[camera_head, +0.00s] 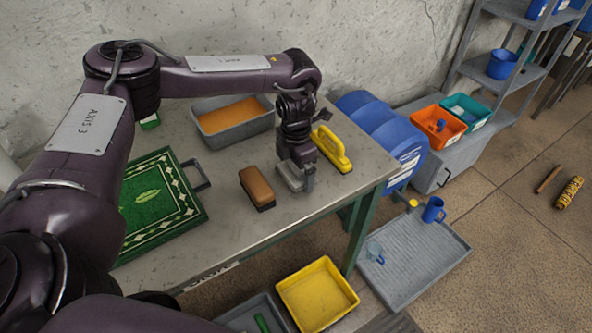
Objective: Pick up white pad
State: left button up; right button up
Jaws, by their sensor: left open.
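A white-grey pad (289,174) lies on the table, between a brown brush and a yellow scrubber. My left gripper (298,180) points down right over the pad, with its fingers at the pad's right side. It is open; the gripper hides part of the pad, and I cannot tell whether the fingers touch it. My right gripper is not in view.
A brown brush (257,186) lies left of the pad and a yellow scrubber (331,150) right of it. A grey tub of orange liquid (232,121) stands behind. A green rug (155,200) lies at left. The table's front strip (225,240) is clear.

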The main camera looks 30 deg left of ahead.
pick_arm(q)
jog(key=c, duration=0.6)
jog(key=shift+c, duration=0.6)
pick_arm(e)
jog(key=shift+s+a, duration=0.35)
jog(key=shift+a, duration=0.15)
pick_arm(q)
jog(key=shift+r, duration=0.1)
jog(key=shift+r, duration=0.55)
notch_tip(320, 180, up, 5)
jog(key=shift+w+f+b, duration=0.1)
jog(key=shift+f+b, duration=0.1)
jog(key=shift+b, duration=0.25)
notch_tip(320, 180, up, 14)
jog(key=p, duration=0.3)
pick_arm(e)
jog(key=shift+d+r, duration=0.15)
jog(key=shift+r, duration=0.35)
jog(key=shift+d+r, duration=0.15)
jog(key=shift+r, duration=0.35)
pick_arm(q)
jog(key=shift+r, duration=0.1)
